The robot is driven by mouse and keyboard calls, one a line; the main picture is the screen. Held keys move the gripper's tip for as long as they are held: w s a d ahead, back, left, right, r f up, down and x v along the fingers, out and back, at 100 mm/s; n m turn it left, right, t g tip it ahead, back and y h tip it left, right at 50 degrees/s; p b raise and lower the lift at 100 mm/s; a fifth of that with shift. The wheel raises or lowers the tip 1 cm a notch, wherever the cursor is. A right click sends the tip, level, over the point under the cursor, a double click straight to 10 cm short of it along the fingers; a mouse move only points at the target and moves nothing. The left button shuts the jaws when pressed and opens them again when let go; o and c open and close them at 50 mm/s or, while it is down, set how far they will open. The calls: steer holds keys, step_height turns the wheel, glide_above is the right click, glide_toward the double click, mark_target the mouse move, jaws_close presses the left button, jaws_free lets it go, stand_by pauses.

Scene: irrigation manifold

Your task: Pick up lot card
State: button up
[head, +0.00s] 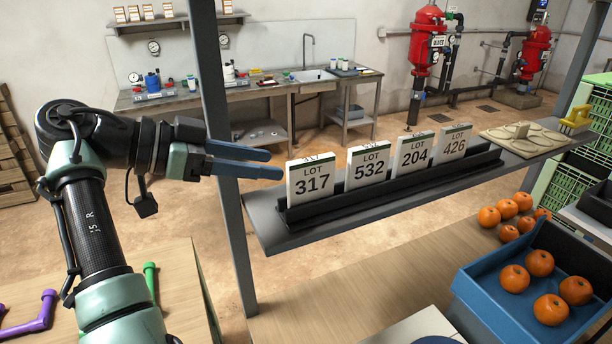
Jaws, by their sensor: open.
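Several white lot cards stand upright in a black slotted rail (390,191) on a grey shelf (267,222). From left to right they read LOT 317 (312,182), LOT 532 (369,163), LOT 204 (414,152) and LOT 426 (454,143). My gripper (276,164) is open, with two blue fingers pointing right. Its fingertips are just left of the LOT 317 card in the picture. Nothing shows between the fingers. I cannot tell whether a fingertip touches the card.
A grey post (222,120) rises at the shelf's left end, behind my gripper. A beige board (524,138) sits at the shelf's right end. Below are a blue tray (484,297) with oranges, loose oranges (507,209), and purple (32,320) and green (150,280) pipe pieces.

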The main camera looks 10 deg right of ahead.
mark_target(299, 161)
steer(key=p+x, duration=0.1)
steer(key=x, duration=0.2)
steer(key=shift+d+f, duration=0.1)
steer(key=shift+d, duration=0.2)
steer(key=p+x, duration=0.2)
steer(key=x, duration=0.1)
steer(key=p+x, duration=0.1)
steer(key=shift+w+d+r, duration=0.3)
steer(key=shift+d, duration=0.05)
steer(key=shift+w+d+f, duration=0.1)
steer(key=shift+d+f, duration=0.2)
steer(key=shift+d, duration=0.1)
steer(key=shift+a, duration=0.1)
jaws_close()
